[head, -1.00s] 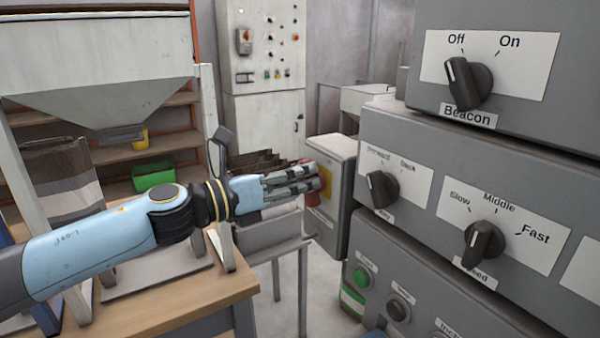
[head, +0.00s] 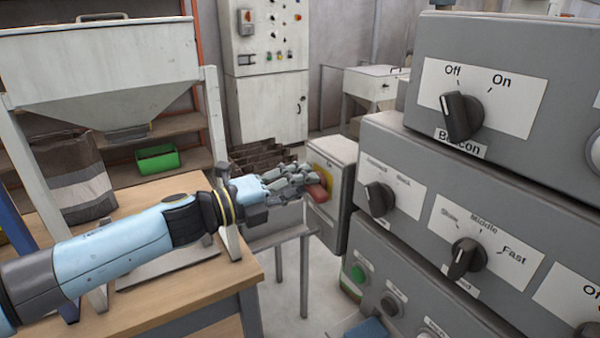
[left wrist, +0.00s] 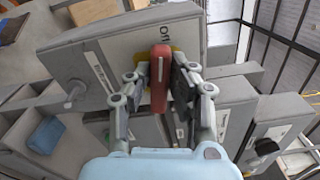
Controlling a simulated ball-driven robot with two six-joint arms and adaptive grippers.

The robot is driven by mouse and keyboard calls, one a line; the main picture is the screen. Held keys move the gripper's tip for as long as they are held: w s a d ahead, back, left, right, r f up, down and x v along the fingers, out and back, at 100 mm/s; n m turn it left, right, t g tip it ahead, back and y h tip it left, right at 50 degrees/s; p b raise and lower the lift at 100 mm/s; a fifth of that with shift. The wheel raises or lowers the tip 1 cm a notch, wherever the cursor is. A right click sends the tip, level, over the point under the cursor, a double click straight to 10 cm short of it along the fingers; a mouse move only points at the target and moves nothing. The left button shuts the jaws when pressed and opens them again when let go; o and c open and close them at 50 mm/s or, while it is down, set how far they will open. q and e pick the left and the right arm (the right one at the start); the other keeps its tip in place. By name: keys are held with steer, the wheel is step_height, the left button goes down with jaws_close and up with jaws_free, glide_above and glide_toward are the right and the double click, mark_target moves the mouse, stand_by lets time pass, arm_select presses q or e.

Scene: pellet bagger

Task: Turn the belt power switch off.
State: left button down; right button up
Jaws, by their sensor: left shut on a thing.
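The belt power switch is a red handle (head: 317,193) on a yellow plate (head: 323,171), on the side of a grey box (head: 344,160). My left gripper (head: 304,186) is at the handle, its fingers around it. In the left wrist view the red handle (left wrist: 160,78) lies between the two fingertips, along the gripper's own line. The fingers hide part of the handle and plate in the head view. My right gripper is not in view.
Grey panels with black knobs stand close on the right, including the Beacon knob (head: 462,116) and speed knob (head: 467,257). A wooden table (head: 190,285) lies below my left arm. A green bin (head: 157,160) sits on a shelf behind.

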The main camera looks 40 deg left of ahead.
arm_select(q)
steer(key=shift+n+p, duration=0.7)
steer(key=shift+n, duration=0.5)
steer(key=c, duration=1.2)
jaws_free()
steer(key=shift+w+f, duration=0.1)
steer(key=shift+w, duration=0.05)
steer(key=v, duration=1.2)
steer(key=shift+f, duration=0.1)
